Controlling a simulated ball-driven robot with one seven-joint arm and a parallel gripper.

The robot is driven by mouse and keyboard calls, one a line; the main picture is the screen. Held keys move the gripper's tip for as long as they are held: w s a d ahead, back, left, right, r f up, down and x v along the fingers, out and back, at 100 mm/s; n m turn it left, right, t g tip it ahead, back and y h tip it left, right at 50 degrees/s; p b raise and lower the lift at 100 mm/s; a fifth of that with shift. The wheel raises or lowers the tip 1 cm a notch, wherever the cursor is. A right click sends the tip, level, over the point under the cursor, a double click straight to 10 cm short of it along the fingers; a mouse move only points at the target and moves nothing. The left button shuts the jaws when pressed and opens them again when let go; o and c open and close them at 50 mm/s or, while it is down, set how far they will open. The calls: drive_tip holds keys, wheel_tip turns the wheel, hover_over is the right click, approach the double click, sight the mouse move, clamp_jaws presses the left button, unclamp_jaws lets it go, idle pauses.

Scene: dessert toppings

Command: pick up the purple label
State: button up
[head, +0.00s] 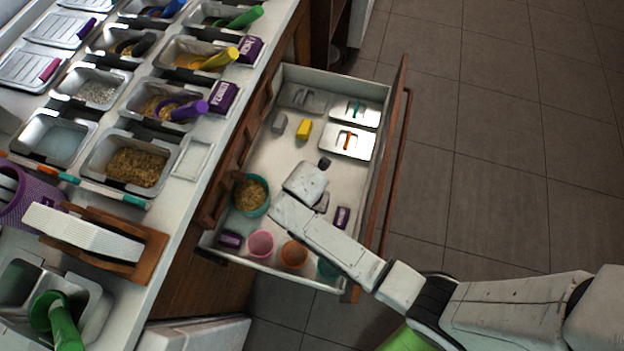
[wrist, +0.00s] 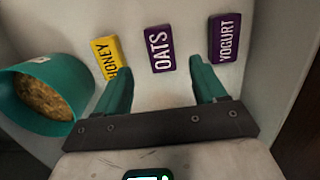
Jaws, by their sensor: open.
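In the wrist view two purple labels lie on the pale drawer floor: OATS (wrist: 160,48) in the middle and YOGURT (wrist: 225,38) to the right. My gripper (wrist: 161,72) is open and empty, with its two teal fingers apart. The OATS label shows beyond the fingertips, between their lines; YOGURT is just past the right fingertip. In the head view my gripper is inside the open drawer (head: 290,80), its fingers largely hidden by its own body. Purple labels show in the drawer at right (head: 342,216) and front left (head: 230,239); their print is unreadable there.
A yellow HONEY label (wrist: 106,60) lies left of OATS, partly behind the left finger. A teal bowl of grains (wrist: 42,98) stands farther left, close to my gripper. Pink (head: 260,243) and orange (head: 293,254) cups stand at the drawer's front. Metal lids (head: 346,142) lie at the back.

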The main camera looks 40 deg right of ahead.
drive_tip(key=shift+w+d+f+b, duration=0.15)
drive_tip(key=shift+f+b, duration=0.1)
drive_tip(key=shift+f, duration=0.65)
drive_tip(key=shift+d+f+b, duration=0.15)
drive_tip(key=shift+f+b, duration=0.1)
drive_tip(key=shift+f, duration=0.65)
drive_tip(key=shift+w+d+f+b, duration=0.15)
drive_tip(key=shift+f+b, duration=0.1)
drive_tip(key=shift+f, duration=0.65)
drive_tip(key=shift+s, duration=0.1)
drive_tip(key=c, duration=1.1)
drive_tip(key=shift+c, duration=0.2)
drive_tip(key=shift+r, duration=0.1)
